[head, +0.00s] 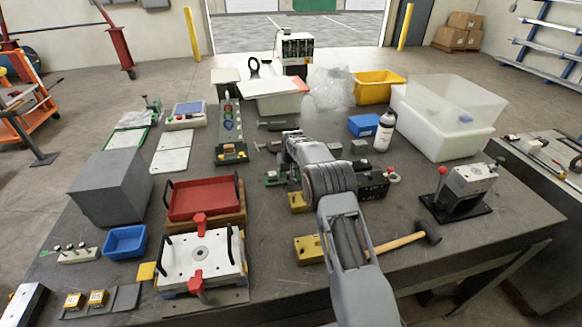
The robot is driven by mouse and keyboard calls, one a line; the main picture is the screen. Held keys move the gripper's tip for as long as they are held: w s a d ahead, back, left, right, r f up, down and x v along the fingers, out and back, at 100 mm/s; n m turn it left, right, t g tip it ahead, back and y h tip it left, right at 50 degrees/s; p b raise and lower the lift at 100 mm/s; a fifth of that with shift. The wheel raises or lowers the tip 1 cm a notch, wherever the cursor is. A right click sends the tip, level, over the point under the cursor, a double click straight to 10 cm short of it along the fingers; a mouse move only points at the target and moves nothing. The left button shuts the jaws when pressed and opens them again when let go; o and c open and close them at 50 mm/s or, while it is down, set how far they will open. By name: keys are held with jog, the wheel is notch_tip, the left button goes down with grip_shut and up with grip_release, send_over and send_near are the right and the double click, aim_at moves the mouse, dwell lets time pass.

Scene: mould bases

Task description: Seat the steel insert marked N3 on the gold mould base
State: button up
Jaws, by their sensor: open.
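Two gold blocks stand left of my arm: a nearer gold block (307,249) with dark holes, and a farther gold block (298,202) partly behind the arm. I cannot tell which is the mould base. Small grey steel blocks lie beyond, one grey block (360,147) right of my wrist and another grey piece (274,147) to its left. No N3 mark is readable at this size. My gripper (291,136) is open, reaching over the middle of the table near these grey pieces. Its fingers are small and partly hidden by my wrist; I see nothing held.
A white plate mould with red clamps (201,251) and a red tray (203,198) stand left. A hammer (405,239) lies right of my arm. A spray bottle (384,132), blue box (362,125) and clear bin (440,132) stand beyond. A toggle press (463,190) stands right.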

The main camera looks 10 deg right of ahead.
dwell(0.3)
jog(key=c, duration=1.2)
jog(key=shift+r, duration=0.2)
jog(key=shift+r, duration=0.55)
